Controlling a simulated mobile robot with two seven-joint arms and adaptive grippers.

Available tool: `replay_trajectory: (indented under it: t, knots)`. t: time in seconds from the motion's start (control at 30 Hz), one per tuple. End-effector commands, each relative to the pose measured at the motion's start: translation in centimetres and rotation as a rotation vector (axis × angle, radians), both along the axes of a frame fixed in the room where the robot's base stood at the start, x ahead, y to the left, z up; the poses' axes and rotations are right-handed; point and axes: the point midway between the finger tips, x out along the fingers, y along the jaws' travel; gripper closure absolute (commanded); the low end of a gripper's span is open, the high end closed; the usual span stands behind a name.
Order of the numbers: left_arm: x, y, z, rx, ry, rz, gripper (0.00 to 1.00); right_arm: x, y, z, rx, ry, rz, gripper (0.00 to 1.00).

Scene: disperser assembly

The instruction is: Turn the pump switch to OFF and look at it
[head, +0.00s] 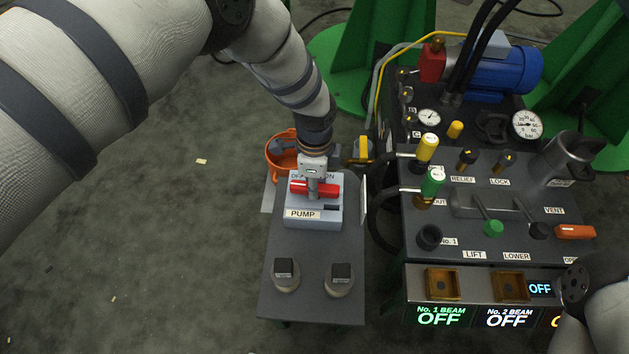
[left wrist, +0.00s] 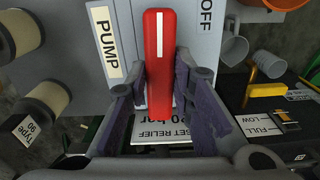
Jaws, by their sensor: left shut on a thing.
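The grey pump switch box (head: 313,215) stands on a narrow dark stand in the head view, labelled PUMP, with OFF and ON lettering partly hidden by my gripper. Its red handle (head: 328,189) lies sideways across the box, the white-marked end to the left, on the OFF side. My left gripper (head: 314,186) is shut on the handle from above. In the left wrist view, the fingers of my left gripper (left wrist: 160,85) straddle the red handle (left wrist: 159,38), with its white line showing and OFF lettering at the upper right. My right gripper is out of view.
Two labelled round pieces (head: 285,274) sit on the stand's front. An orange bucket (head: 280,157) is behind the box. To the right stands a dark control panel (head: 470,215) with several levers, gauges and a blue motor (head: 504,70). Its lit displays (head: 441,317) read OFF.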

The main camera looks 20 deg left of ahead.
Motion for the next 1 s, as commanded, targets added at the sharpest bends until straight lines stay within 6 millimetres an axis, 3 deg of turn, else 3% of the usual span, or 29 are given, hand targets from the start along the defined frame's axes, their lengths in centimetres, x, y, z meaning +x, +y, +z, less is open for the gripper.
replay_trajectory:
  t: [0.73,0.77,0.83,1.0]
  knots:
    - [-0.08,-0.08,-0.07,-0.001,0.002,0.083,1.0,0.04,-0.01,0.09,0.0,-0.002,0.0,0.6]
    - [-0.08,-0.08,-0.07,-0.001,0.002,0.083,0.76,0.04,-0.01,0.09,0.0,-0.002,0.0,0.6]
    - [-0.08,-0.08,-0.06,-0.001,0.002,0.082,0.6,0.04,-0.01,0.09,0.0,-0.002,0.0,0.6]
    - [-0.04,-0.05,-0.04,-0.001,0.001,0.081,0.58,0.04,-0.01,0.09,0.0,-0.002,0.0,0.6]
